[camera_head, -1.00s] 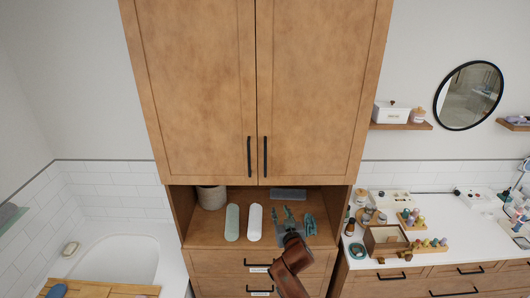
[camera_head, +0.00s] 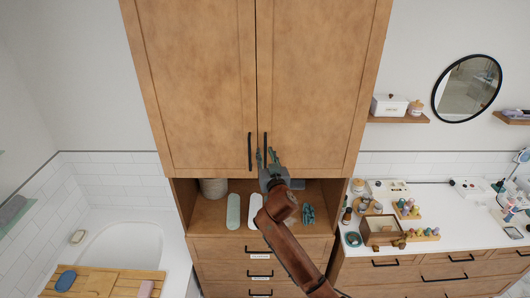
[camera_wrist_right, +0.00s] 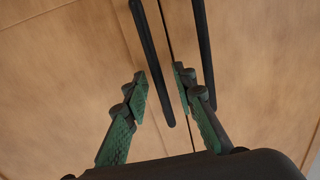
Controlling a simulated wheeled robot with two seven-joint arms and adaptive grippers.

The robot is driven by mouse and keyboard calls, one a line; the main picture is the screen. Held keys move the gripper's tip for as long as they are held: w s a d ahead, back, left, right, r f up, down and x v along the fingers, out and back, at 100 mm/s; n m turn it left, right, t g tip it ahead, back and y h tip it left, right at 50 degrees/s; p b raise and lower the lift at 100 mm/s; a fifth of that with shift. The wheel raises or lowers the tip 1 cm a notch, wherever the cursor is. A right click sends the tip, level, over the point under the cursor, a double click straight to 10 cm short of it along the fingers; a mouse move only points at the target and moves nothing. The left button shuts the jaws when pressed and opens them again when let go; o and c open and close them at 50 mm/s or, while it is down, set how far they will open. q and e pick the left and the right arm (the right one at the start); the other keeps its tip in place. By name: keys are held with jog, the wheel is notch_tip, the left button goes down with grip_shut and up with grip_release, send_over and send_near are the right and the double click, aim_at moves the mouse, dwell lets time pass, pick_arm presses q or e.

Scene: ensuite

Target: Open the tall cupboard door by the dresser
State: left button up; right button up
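The tall wooden cupboard has a left door (camera_head: 200,90) and a right door (camera_head: 315,90), both shut, with a dark seam between them. A black left handle (camera_head: 250,148) and right handle (camera_head: 266,140) hang side by side near the lower edge. My right gripper (camera_head: 266,154) is at the right handle, hiding its lower part. In the right wrist view the green fingers (camera_wrist_right: 159,80) are spread, with one black handle (camera_wrist_right: 153,62) running between them; contact is not clear. The other handle (camera_wrist_right: 203,45) is outside them. My left gripper is out of view.
A white counter (camera_head: 450,220) with small items stands right, a bathtub (camera_head: 130,240) left. Wall shelves (camera_head: 400,118) and a round mirror (camera_head: 467,90) are at right.

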jog(key=shift+w, duration=0.4)
grip_shut()
dwell(0.5)
